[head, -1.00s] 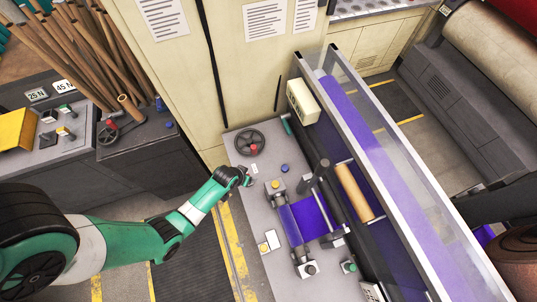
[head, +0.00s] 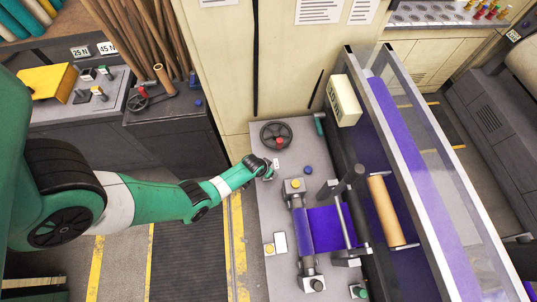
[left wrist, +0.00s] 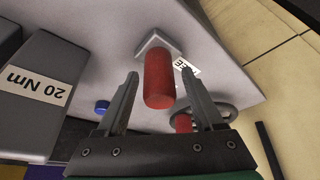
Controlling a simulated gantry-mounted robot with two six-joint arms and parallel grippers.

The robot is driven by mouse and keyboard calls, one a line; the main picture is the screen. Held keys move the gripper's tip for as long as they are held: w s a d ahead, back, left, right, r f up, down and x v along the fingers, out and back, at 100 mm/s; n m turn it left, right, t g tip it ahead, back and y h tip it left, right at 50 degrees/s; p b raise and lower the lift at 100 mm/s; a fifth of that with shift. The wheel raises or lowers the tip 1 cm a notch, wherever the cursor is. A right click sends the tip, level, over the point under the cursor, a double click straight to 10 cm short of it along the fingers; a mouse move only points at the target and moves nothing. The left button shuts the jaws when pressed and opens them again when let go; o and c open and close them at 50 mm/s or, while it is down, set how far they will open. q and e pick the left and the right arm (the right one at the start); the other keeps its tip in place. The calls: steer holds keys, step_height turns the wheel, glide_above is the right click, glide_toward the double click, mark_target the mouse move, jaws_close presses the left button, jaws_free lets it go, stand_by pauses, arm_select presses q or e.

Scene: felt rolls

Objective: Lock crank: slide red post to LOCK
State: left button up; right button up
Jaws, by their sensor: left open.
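The red post (left wrist: 158,80) stands on a small pale square base in the left wrist view. My left gripper (left wrist: 160,78) is open, with one finger on each side of the post in the picture; I cannot tell whether either touches it. A white label (left wrist: 186,64) beside the base is partly hidden by the post and a finger. The dark handwheel (left wrist: 222,112), with a red knob (left wrist: 183,122), lies behind the right finger. In the head view my left gripper (head: 268,171) is at the bench's left edge, just below the handwheel (head: 276,136); the post is not clear there.
A grey box marked 20 Nm (left wrist: 34,84) stands left in the wrist view. A cream cabinet (head: 225,70) rises behind the bench.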

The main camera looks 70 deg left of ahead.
arm_select(q)
jaws_close()
stand_by(0.4)
stand_by(1.1)
